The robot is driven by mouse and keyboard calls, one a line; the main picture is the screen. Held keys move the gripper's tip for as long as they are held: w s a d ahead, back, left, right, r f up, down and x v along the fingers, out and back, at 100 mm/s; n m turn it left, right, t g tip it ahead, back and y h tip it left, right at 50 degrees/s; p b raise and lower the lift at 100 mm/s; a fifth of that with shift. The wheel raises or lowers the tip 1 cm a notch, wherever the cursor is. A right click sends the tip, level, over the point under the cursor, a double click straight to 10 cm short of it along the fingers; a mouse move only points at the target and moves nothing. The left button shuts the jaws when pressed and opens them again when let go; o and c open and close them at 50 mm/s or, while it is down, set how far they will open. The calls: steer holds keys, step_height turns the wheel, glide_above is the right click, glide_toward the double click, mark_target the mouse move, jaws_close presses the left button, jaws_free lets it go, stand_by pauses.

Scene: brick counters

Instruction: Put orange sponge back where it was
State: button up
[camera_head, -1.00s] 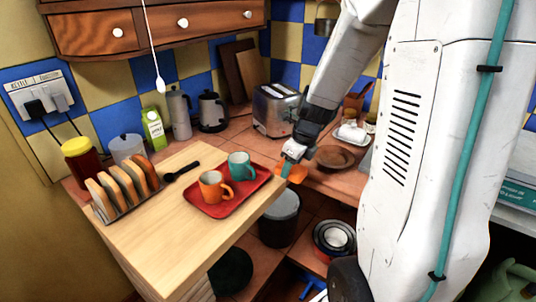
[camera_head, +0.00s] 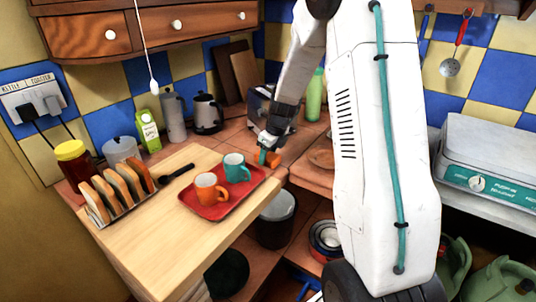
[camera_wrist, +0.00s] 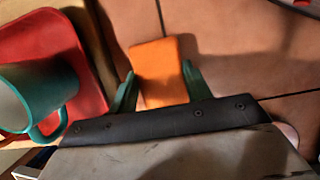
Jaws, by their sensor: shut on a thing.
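The orange sponge (camera_wrist: 158,72) is between the two teal fingers of my gripper (camera_wrist: 158,88) in the wrist view. The gripper is shut on it. In the head view the sponge (camera_head: 273,159) shows at the tip of my gripper (camera_head: 266,153), just right of the red tray's far corner, over the tiled counter. Brown tiles lie beneath the sponge in the wrist view. I cannot tell whether the sponge touches them.
The red tray (camera_head: 215,211) holds a teal mug (camera_head: 236,168) and an orange mug (camera_head: 208,193), close left of my gripper. A toast rack (camera_head: 118,208) stands on the wooden board.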

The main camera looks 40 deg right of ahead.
mark_target(276, 158)
steer(key=shift+f, duration=0.2)
steer(key=o, duration=0.9)
steer(key=shift+o, duration=0.2)
steer(key=v, duration=1.2)
steer(key=s+a+r+n, duration=0.7)
steer(key=a+n, duration=0.1)
steer(key=a, duration=0.1)
steer(key=s+a+r+n, duration=0.1)
steer(key=s+a+n, duration=0.4)
steer(key=s+n, duration=0.7)
steer(key=s+a+r+n+g+h, duration=0.1)
steer(key=s+a+n, duration=0.5)
steer(key=s+n, duration=0.6)
steer(key=shift+s+r+g, duration=0.15)
steer(key=shift+s+g, duration=0.15)
steer(key=shift+s, duration=0.15)
